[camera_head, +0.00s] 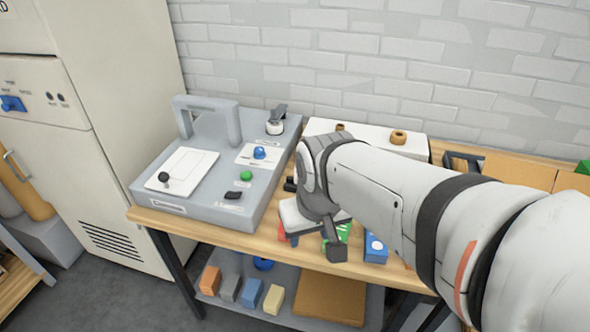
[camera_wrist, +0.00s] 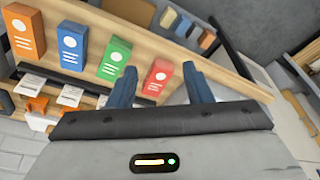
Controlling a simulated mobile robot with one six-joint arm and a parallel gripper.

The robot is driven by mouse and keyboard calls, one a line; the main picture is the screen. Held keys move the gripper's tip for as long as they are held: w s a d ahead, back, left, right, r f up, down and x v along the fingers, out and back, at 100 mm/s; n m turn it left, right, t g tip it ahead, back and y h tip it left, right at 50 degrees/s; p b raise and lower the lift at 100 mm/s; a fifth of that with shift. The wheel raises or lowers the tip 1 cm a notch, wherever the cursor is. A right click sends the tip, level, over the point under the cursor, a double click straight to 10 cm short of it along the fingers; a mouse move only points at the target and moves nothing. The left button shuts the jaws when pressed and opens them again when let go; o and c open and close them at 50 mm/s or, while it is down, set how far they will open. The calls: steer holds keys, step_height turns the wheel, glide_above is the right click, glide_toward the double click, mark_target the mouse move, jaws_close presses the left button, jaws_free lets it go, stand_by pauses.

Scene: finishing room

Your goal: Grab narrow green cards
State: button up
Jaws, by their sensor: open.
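The green card box (camera_wrist: 114,58) stands on the wooden bench in the wrist view, between the blue box and the red box. It is narrow, with a white dot and white lines. Part of it shows in the head view (camera_head: 343,233), partly covered by my arm. My gripper (camera_wrist: 159,70) is open and empty. In the wrist view its two blue fingers appear on either side of the red box (camera_wrist: 157,78), with the left finger just below the green box. I cannot tell the gap in depth.
A blue box (camera_wrist: 71,45) and an orange box (camera_wrist: 23,30) stand in the same row. White slips and orange pieces lie beside a dark rail. A grey console (camera_head: 150,205) fills the bench's left. Several coloured blocks (camera_head: 250,293) sit on the lower shelf. A brick wall is behind.

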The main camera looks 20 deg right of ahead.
mark_target(339, 229)
steer(key=o, duration=0.6)
steer(key=w+d+f+m, duration=0.1)
steer(key=w+d, duration=0.1)
steer(key=w+d+f+m, duration=0.1)
steer(key=w+d+f, duration=0.1)
steer(key=w+d+f+m, duration=0.1)
steer(key=w+d+f, duration=0.1)
steer(key=w, duration=0.1)
steer(key=shift+d+f+m+g+h, duration=0.15)
steer(key=shift+d+m+g+h, duration=0.15)
steer(key=shift+m+g, duration=0.1)
steer(key=w+d+f+m, duration=0.1)
steer(key=f, duration=0.1)
steer(key=w+d+f+m, duration=0.1)
steer(key=d+f, duration=0.1)
steer(key=w+d+f+m, duration=0.1)
steer(key=w+d, duration=0.1)
steer(key=shift+w+d+f+b, duration=0.1)
steer(key=shift+d+f+b, duration=0.05)
steer(key=shift+f+b, duration=0.2)
steer(key=shift+m+h, duration=0.3)
steer(key=shift+w+d+f, duration=0.2)
steer(key=shift+f, duration=1.15)
steer(key=shift+w+d+f, duration=0.15)
steer(key=shift+d+f, duration=0.05)
steer(key=shift+f, duration=1.2)
steer(key=shift+w+d+f, duration=0.2)
steer(key=shift+f, duration=1.15)
